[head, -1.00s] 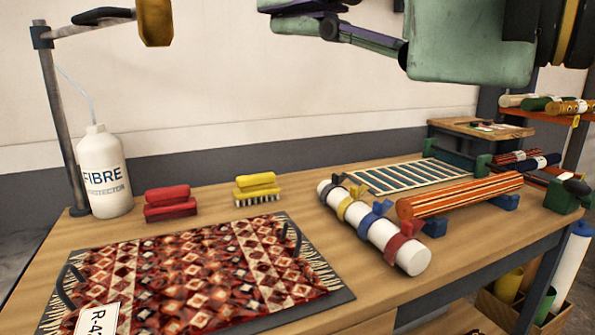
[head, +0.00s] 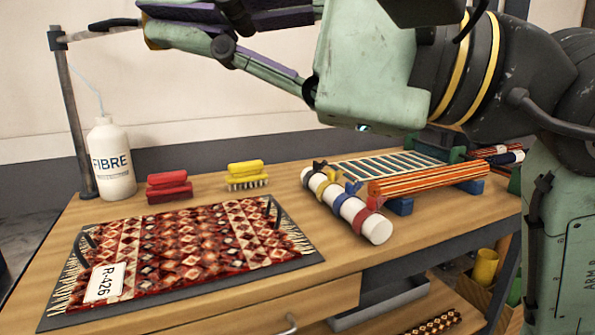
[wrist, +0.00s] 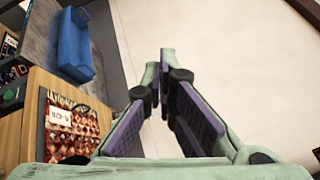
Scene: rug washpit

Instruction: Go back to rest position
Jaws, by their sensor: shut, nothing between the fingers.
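My gripper (wrist: 165,60) shows in the wrist view with its green, purple-padded fingers brought together at the tips and nothing between them. In the head view my gripper is raised at the top, above the workbench (head: 300,285), its fingers pointing left. The far fingertips overlap the lamp head in that view. It touches nothing on the bench. A patterned red rug (head: 185,250) with a tag reading R-426 (head: 104,283) lies on a dark mat on the bench; it also shows in the wrist view (wrist: 85,125).
A white FIBRE bottle (head: 112,160) stands by a lamp post (head: 72,115). A red brush (head: 169,188) and a yellow brush (head: 246,176) lie behind the rug. A white roll with coloured straps (head: 345,205) and an orange striped roll (head: 425,186) lie to the right. A blue sofa-like object (wrist: 74,46) shows in the wrist view.

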